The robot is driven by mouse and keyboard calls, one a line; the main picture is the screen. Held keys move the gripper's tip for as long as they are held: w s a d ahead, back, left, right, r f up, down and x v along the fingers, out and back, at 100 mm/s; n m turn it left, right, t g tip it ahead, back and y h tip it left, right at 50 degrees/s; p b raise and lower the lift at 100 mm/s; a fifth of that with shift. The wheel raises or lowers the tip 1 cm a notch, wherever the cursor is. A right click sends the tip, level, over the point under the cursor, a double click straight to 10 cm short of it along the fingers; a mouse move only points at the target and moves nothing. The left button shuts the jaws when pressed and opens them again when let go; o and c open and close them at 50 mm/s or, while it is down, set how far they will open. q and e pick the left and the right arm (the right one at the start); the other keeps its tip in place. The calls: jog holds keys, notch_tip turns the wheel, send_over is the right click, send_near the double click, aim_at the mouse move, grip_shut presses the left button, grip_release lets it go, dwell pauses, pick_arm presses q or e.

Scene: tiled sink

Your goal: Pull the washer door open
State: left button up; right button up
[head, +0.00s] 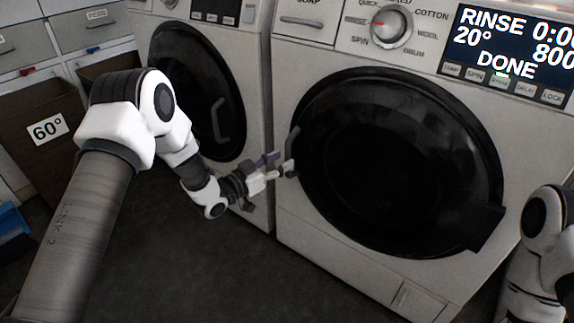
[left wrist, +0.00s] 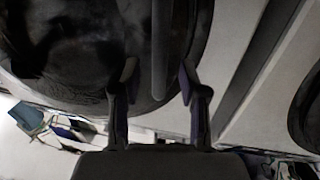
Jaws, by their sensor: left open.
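The washer (head: 300,220) stands at the right in the head view with its round dark door (head: 390,170) shut. A grey handle (head: 292,146) sits on the left edge of the door. My left gripper (head: 283,167) is at that edge, close to the lower end of the handle. In the left wrist view, the handle bar (left wrist: 160,50) stands between the two open fingers of my left gripper (left wrist: 158,82), with a gap on both sides. My right arm shows in part at the right edge of the head view; its gripper is out of view.
A second washer (head: 258,100) with a dark round door stands to the left. Drawers (head: 85,30) and a brown bin marked 60° (head: 45,160) are at the far left. A blue object (head: 12,225) lies at the left edge. The dark floor (head: 210,270) in front is clear.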

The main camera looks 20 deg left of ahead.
aim_at(288, 157)
pick_arm(q)
jog(key=shift+x, duration=1.55)
jog(key=shift+s, duration=0.1)
grip_shut()
